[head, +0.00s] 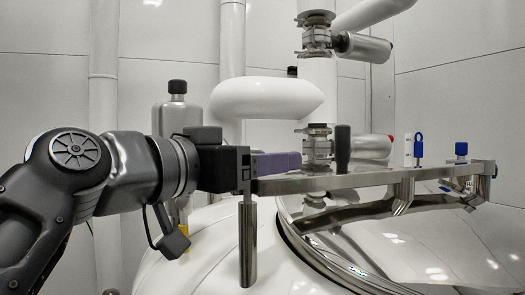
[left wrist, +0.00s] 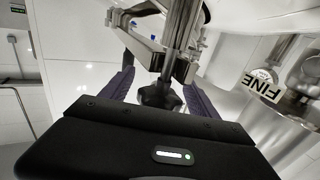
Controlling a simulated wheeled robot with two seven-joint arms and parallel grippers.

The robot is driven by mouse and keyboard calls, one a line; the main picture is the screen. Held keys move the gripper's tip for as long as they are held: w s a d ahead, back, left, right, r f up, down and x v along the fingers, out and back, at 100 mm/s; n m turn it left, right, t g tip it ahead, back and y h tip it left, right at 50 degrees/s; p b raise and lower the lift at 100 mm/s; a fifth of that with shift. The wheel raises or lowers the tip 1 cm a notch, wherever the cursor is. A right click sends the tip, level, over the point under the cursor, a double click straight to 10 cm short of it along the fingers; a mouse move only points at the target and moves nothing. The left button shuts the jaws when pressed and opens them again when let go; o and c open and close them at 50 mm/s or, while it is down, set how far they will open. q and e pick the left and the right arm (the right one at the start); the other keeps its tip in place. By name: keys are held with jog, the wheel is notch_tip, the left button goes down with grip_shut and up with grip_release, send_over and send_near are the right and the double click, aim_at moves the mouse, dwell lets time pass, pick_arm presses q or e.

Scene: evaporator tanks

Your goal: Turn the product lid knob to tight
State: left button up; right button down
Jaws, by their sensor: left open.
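My left gripper (head: 278,163) comes in from the left, its purple fingers pointing right across the left end of the metal lid bar (head: 330,181). In the left wrist view the gripper (left wrist: 157,82) is open. A dark lobed knob (left wrist: 158,94) on a metal stem appears between its two fingers, close to the palm, with gaps on both sides. I cannot tell whether it touches the palm. In the head view this knob cannot be made out behind the gripper. The polished round lid (head: 430,235) lies below the bar. My right gripper is not in view.
A dark upright cylinder (head: 343,148) stands by the bar. A metal post (head: 248,240) hangs below the bar's left end. White pipework (head: 268,97) and valves are behind. A grey bottle (head: 177,112) stands behind my arm.

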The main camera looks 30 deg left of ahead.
pick_arm(q)
jog(key=shift+w, duration=0.2)
jog(key=shift+c, duration=0.2)
jog(key=c, duration=1.3)
